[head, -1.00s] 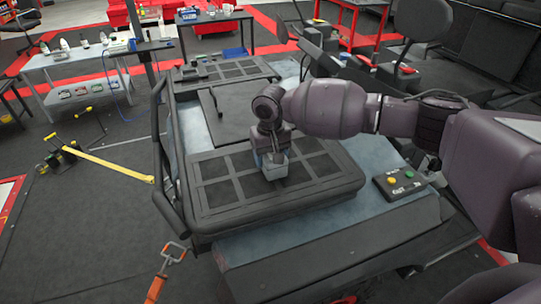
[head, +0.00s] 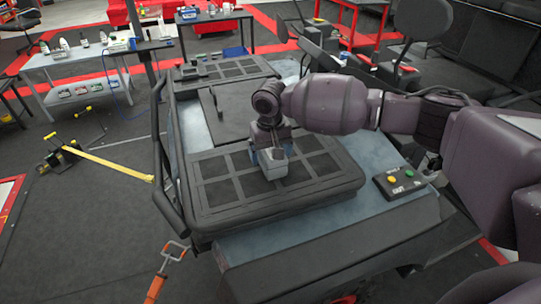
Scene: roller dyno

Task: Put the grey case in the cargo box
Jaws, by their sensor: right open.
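A small grey case (head: 274,166) sits on the black gridded tray (head: 228,191) in the front part of the cart-like platform. My right gripper (head: 272,153) points down at the case from above, its fingers open at the case's sides. The arm and gripper body hide part of the case's far side, and I cannot tell whether the fingers touch it. I cannot tell for certain whether this tray is the cargo box. My left gripper is not in view.
A control box with yellow and green buttons (head: 401,183) sits on the platform's right side. A black rail (head: 165,165) runs along the left edge. A second gridded panel (head: 241,68) lies at the back. The tray around the case is clear.

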